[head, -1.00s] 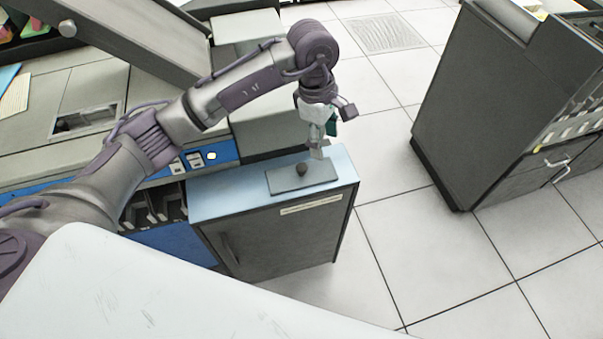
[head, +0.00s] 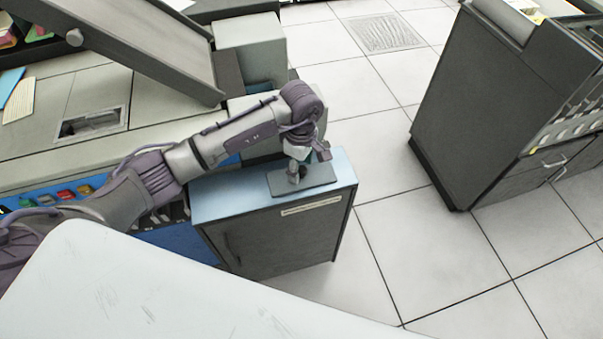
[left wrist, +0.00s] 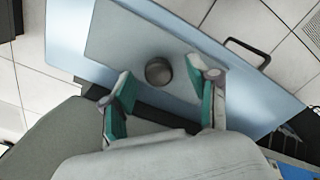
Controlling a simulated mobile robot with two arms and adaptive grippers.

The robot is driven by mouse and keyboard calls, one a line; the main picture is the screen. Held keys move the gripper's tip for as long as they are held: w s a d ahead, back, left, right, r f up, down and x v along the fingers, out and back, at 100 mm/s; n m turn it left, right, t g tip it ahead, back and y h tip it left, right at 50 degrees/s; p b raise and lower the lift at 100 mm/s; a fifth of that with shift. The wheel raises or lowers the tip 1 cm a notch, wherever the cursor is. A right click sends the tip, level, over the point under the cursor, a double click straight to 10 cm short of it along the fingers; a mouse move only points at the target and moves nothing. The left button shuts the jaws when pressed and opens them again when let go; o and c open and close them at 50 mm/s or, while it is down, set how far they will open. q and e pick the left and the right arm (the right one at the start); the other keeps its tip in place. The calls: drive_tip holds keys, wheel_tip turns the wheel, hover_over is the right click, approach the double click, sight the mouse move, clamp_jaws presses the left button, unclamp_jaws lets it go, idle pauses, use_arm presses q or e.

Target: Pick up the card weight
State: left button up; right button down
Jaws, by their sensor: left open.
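The card weight is a flat grey plate (head: 322,176) with a dark round knob (head: 304,170) on top. It lies on the light-blue top of a small grey cabinet. In the left wrist view the plate (left wrist: 125,45) shows with the knob (left wrist: 158,71) between the fingers, near the fingertips. My left gripper (left wrist: 160,82) is open, with teal pads on either side of the knob and a gap on both sides. In the head view my left gripper (head: 297,172) is low at the knob and partly hides it. My right gripper is not in view.
The cabinet's blue top (head: 222,198) has bare room left of the plate. A grey machine with a sloped chute (head: 130,45) stands behind at left. A dark cabinet (head: 490,100) stands at right across open tiled floor (head: 430,255).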

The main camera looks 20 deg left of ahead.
use_arm(q)
drive_tip(key=shift+d+f, duration=0.1)
drive_tip(key=shift+f, duration=0.8)
drive_tip(key=shift+c, duration=0.4)
clamp_jaws()
drive_tip(key=shift+w+r, duration=0.1)
